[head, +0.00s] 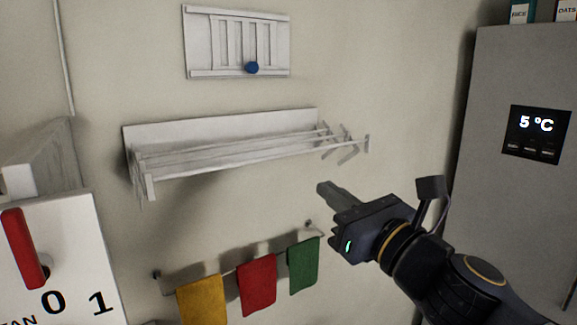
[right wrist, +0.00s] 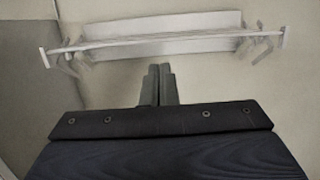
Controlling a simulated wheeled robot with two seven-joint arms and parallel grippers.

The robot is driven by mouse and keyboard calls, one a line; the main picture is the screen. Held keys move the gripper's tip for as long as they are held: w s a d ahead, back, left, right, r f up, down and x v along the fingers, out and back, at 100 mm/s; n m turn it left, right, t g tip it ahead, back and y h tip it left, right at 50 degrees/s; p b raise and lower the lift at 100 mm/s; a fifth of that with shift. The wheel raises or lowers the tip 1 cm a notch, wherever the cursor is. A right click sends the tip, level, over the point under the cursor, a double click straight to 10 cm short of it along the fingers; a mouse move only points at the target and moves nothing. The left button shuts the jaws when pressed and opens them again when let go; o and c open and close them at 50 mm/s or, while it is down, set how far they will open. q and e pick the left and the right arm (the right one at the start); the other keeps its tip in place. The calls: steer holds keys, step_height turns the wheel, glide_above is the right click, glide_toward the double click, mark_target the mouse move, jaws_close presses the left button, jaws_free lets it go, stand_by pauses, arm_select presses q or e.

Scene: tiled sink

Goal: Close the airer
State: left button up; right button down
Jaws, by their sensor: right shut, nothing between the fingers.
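The white airer (head: 235,133) is mounted on the wall in the middle of the head view. Its rails and folding side arms stand out from its back board, so it is extended. In the right wrist view the airer (right wrist: 165,42) spans the top, with its front bar across the back board. My right gripper (head: 325,187) is shut and empty, below and in front of the airer's right end, apart from it in the picture. Its closed fingers (right wrist: 157,85) point toward the airer in the right wrist view. My left gripper is not in view.
A towel rail with yellow (head: 200,300), red (head: 257,287) and green (head: 303,265) cloths hangs below the airer. A grey fridge (head: 525,80) stands right; a white panel with a red lever (head: 24,248) is left.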

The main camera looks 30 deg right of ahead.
mark_target(284, 156)
steer(key=shift+b+x, duration=0.95)
steer(key=shift+x, duration=4.35)
steer(key=shift+w+d, duration=0.1)
steer(key=shift+w, duration=0.05)
